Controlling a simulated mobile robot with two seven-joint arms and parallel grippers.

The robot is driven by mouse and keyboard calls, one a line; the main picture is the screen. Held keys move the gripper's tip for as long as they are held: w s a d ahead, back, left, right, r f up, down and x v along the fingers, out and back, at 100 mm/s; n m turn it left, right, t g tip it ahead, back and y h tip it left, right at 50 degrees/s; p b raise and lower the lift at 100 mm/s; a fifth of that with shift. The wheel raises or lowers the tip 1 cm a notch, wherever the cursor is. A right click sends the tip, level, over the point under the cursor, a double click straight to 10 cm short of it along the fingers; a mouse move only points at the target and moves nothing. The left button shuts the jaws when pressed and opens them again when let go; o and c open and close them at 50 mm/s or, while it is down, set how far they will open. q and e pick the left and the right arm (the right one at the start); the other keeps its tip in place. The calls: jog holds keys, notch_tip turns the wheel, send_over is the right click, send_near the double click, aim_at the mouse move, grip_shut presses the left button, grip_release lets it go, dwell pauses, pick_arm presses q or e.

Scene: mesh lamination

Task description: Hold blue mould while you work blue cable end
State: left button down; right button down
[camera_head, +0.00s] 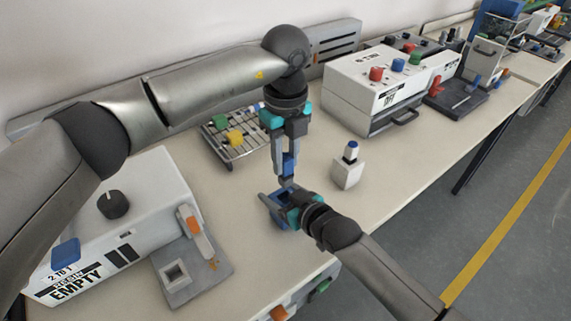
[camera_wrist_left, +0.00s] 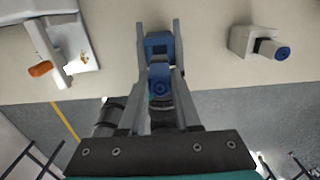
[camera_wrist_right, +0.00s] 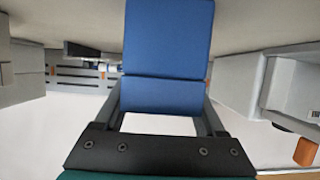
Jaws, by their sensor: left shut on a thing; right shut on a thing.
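My left gripper (camera_head: 286,180) points down and is shut on a blue piece (camera_head: 289,164), which looks like the blue cable end. In the left wrist view this piece (camera_wrist_left: 160,88) shows a round end between the fingers. My right gripper (camera_head: 268,205) comes in from the lower right, just below the left one. It is shut on the blue mould (camera_wrist_right: 167,45), which fills the middle of the right wrist view. The mould also shows in the left wrist view (camera_wrist_left: 159,46) with a dark square opening, beyond the cable end. Whether the two blue pieces touch I cannot tell.
A white holder with a blue-topped piece (camera_head: 348,168) stands right of the grippers. A wire rack (camera_head: 240,145) with coloured blocks is behind. The resin machine (camera_head: 120,225) and grey plate (camera_head: 190,278) are at left, a white box with knobs (camera_head: 375,95) at back right.

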grip_release()
jog(key=shift+s+d, duration=0.1)
dwell(0.3)
jog(key=v, duration=1.1)
jog(key=shift+s+d, duration=0.25)
jog(key=shift+s, duration=0.1)
